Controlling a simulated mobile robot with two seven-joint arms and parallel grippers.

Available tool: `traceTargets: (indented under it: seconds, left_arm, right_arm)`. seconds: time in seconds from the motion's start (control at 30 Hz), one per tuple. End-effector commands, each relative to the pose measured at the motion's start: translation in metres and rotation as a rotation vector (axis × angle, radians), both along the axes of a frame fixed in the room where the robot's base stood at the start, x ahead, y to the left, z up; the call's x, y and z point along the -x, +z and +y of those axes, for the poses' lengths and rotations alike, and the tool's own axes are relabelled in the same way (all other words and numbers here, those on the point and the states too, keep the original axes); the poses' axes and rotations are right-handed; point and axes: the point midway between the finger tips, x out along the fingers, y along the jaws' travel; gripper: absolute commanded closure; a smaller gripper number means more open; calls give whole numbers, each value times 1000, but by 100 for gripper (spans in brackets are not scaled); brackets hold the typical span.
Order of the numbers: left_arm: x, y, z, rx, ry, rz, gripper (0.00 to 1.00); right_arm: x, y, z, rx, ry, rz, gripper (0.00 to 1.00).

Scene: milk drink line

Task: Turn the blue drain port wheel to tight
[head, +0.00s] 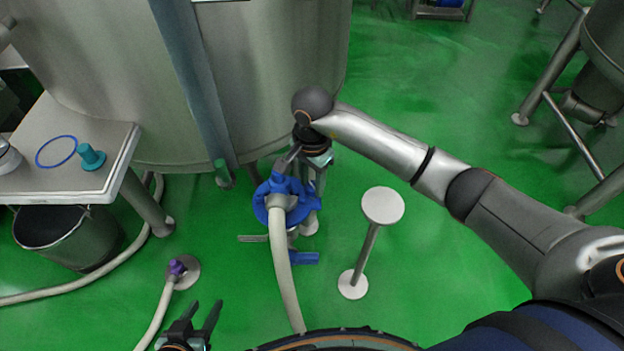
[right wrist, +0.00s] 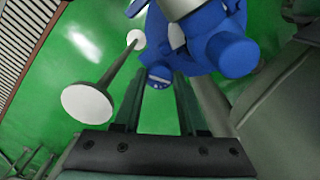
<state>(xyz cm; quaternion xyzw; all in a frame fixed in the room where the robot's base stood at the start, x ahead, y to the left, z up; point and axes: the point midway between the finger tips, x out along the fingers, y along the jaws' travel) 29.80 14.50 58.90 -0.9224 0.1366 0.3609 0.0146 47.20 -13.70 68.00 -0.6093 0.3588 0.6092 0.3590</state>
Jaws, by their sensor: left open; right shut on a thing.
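The blue drain port wheel (head: 262,203) sits low in front of the big steel tank, with lobed knobs around its rim. A pale hose (head: 281,260) runs from its middle toward me. My right gripper (head: 304,175) reaches down to the wheel's upper right side. In the right wrist view the wheel (right wrist: 232,52) fills the top right, and a blue part of it lies between the fingertips (right wrist: 159,80). The right gripper is shut on it; the exact contact is partly hidden. My left gripper (head: 204,312) is open and empty at the bottom, apart from the wheel.
A white round-topped post (head: 383,205) stands right of the wheel, close to my right arm. A steel table (head: 75,185) with a blue ring and teal fitting is at left, a bucket (head: 70,240) beneath. A hose with a purple fitting (head: 176,268) lies on the floor.

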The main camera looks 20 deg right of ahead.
Motion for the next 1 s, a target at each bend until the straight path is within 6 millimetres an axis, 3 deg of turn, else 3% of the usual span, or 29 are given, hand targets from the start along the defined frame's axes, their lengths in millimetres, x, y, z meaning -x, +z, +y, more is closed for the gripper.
traceTargets:
  seconds: [0.03, 0.3, 0.67, 1.0]
  left_arm:
    - [0, 0, 0, 1, -1, -1, 50]
    - [0, 1, -1, 3, -2, -2, 50]
    - [0, 1, -2, 3, -3, -1, 50]
    - [0, 2, -2, 3, -2, 1, 50]
  right_arm:
    - [0, 0, 0, 0, 0, 0, 72]
    - [0, 0, 0, 1, 0, 0, 100]
    - [0, 0, -1, 2, -22, 0, 100]
    - [0, 1, -2, 4, -210, 1, 100]
